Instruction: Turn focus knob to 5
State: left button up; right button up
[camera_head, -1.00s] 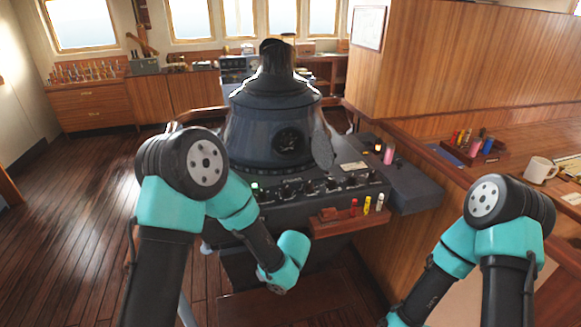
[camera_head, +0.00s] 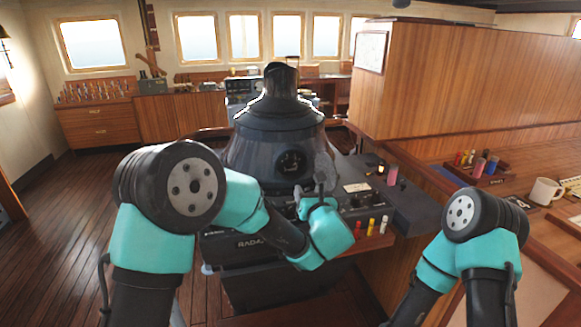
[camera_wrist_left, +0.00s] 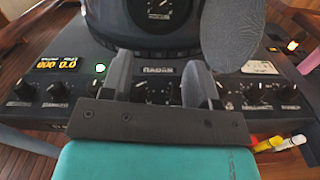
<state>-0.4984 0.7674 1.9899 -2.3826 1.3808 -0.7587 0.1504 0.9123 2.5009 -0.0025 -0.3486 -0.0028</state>
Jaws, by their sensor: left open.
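The radar console's front panel carries a row of black knobs. In the left wrist view I see knobs at the left (camera_wrist_left: 58,91), between my fingers (camera_wrist_left: 139,92) and at the right (camera_wrist_left: 252,95). In the head view the left gripper (camera_head: 310,192) is at the panel, and my wrist hides part of the knob row. My right gripper is out of view.
The radar hood (camera_head: 275,145) rises behind the panel. A grey oval paddle (camera_wrist_left: 232,35) stands close to my fingers. Below the panel's right side is a small shelf with red, yellow and white markers (camera_head: 371,227). A mug (camera_head: 544,191) stands on the right counter.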

aim_at(293, 165)
pick_arm(q)
jog(key=shift+w, duration=0.15)
jog(key=x, duration=1.7)
jog(key=shift+a+f, duration=0.1)
jog(key=shift+a, duration=0.05)
jog(key=c, duration=0.9)
